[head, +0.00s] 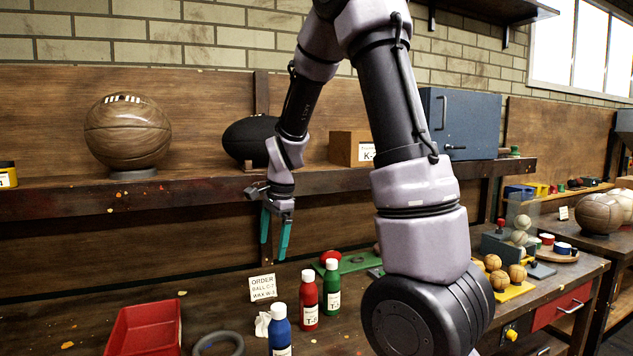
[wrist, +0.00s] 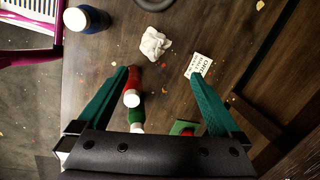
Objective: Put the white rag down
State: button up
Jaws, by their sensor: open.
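The white rag (wrist: 155,43) lies crumpled on the workbench in the wrist view, beyond my fingertips and between their lines. In the head view the rag (head: 263,324) shows in part, behind the blue bottle and below the order card. My gripper (head: 275,238) hangs above the bench with its two green fingers apart and nothing between them. In the wrist view my gripper (wrist: 158,78) is also open, and the rag is clear of both fingers.
A blue bottle (head: 279,330), red bottle (head: 309,300) and green bottle (head: 331,287) stand beside the rag. An order card (head: 263,288) stands behind it. A red tray (head: 145,328) and grey ring (head: 218,344) lie left. A shelf (head: 200,186) runs behind my gripper.

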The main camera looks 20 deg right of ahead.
jog(key=s+d+r+n+t, duration=0.2)
jog(key=s+r+n, duration=0.3)
jog(key=s+r, duration=0.4)
jog(key=s+d+r+n+t, duration=0.2)
jog(key=s+r+n, duration=0.3)
jog(key=s+r, duration=0.5)
jog(key=shift+s+d+r+n+t, duration=0.25)
jog(key=shift+s+n+t, duration=0.15)
jog(key=shift+t, duration=0.4)
jog(key=shift+w+y, duration=0.15)
jog(key=shift+y, duration=0.15)
